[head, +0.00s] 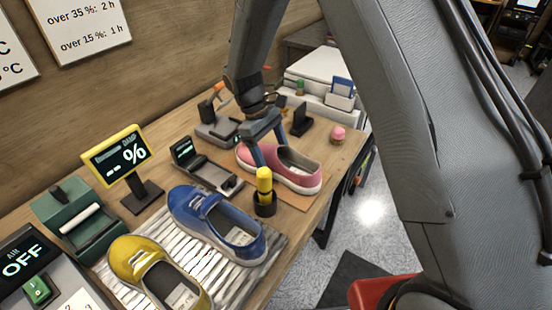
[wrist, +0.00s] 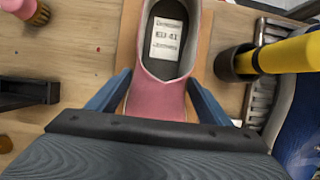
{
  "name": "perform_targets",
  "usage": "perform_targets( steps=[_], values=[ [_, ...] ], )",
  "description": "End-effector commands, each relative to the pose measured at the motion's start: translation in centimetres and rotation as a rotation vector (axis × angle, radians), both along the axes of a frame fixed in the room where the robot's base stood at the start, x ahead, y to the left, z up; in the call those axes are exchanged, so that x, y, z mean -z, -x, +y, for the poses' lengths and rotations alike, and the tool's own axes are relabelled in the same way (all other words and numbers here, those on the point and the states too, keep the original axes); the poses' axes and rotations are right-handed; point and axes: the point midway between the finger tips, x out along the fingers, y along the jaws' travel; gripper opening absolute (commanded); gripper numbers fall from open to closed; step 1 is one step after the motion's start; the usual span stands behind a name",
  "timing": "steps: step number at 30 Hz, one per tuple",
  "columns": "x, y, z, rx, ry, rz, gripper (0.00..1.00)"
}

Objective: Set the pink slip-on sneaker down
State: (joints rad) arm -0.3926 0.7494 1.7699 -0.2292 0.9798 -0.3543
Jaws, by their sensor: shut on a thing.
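The pink slip-on sneaker (head: 285,168) is at the right side of the workbench, sole down, over a brown mat (head: 291,198). My gripper (head: 278,146) is above it with its blue fingers reaching down to the shoe's toe end. In the wrist view my gripper (wrist: 155,95) has one blue finger on each side of the pink sneaker (wrist: 158,95), shut on it. The open collar and a white label on the insole face up. I cannot tell whether the sole touches the mat or hangs just above it.
A yellow-topped tool in a black holder (head: 264,192) stands close to the sneaker. A blue shoe (head: 217,222) and a yellow shoe (head: 158,272) rest on a white slatted rack (head: 235,285). A pink-topped brush (head: 338,134) stands near the table's right edge.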

Motion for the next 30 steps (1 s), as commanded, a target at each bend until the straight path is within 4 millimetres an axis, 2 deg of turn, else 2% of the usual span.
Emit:
perform_targets(
  steps=[6, 7, 10, 22, 26, 30],
  values=[
    [0.2, 0.0, 0.0, 0.001, 0.0, 0.0, 0.37],
    [0.2, 0.0, 0.0, 0.001, 0.0, 0.0, 0.74],
    [0.2, 0.0, 0.0, 0.001, 0.0, 0.0, 0.91],
    [-0.4, -0.2, 0.1, 0.001, -0.001, -0.002, 0.91],
    [-1.9, -0.7, 0.7, 0.0, -0.001, -0.005, 0.91],
    [-4.6, -1.4, 1.6, 0.001, -0.003, -0.006, 0.91]
  ],
)
